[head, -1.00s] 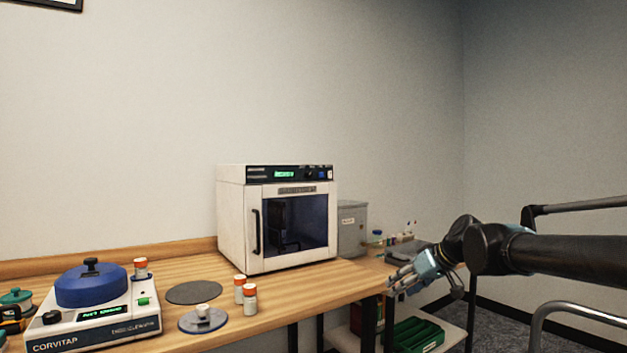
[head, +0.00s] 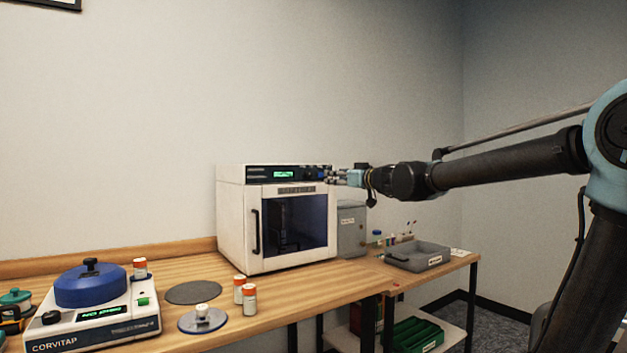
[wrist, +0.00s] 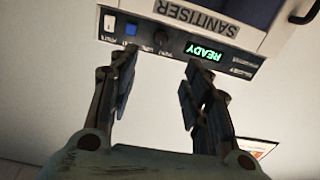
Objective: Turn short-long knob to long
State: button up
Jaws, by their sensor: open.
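A white sanitiser (head: 231,222) stands on the bench in the head view, with a dark control panel along its top front edge. In the wrist view the panel is upside down, with a green READY display (wrist: 205,52), a dark round knob (wrist: 162,40) and a blue switch (wrist: 131,27). The small labels are too blurred to read, so the knob's setting cannot be told. My gripper (wrist: 158,75) is open and empty, with the knob showing between its fingers, apart from them. In the head view my gripper (head: 338,177) is at the panel's right end, partly covering it.
A grey metal box (head: 351,230) stands right of the sanitiser, with a grey tray (head: 417,257) farther right. The air before the sanitiser door is clear.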

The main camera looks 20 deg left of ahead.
aim_at(310, 175)
jog(key=x, duration=1.5)
jog(key=shift+w+a+f, duration=0.1)
jog(key=shift+a, duration=0.1)
jog(key=shift+c, duration=0.3)
grip_shut()
